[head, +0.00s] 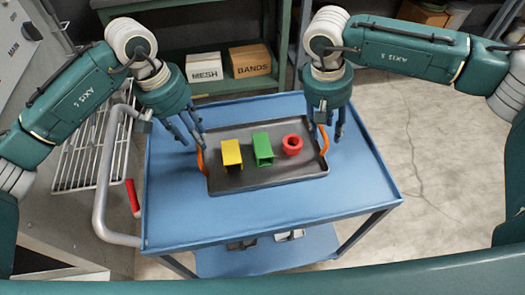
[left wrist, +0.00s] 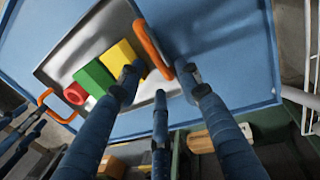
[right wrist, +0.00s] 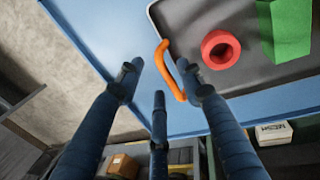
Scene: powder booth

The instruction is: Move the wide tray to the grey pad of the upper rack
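The wide tray (head: 265,178) is dark grey and lies flat on a blue cart. It carries a yellow block (head: 231,153), a green block (head: 263,148) and a red ring (head: 292,145). An orange handle stands at each end, left (head: 202,159) and right (head: 323,140). My left gripper (head: 190,139) is open at the left handle, which also shows between its spread fingers in the left wrist view (left wrist: 150,47). My right gripper (head: 328,130) is open at the right handle, which also shows between its fingers in the right wrist view (right wrist: 171,72). I cannot make out the grey pad.
The blue cart (head: 300,205) has free top around the tray and a grey push handle (head: 101,200) at left. A green rack behind holds a MESH box (head: 205,68) and a BANDS box (head: 250,61). Concrete floor (head: 420,165) is open at right.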

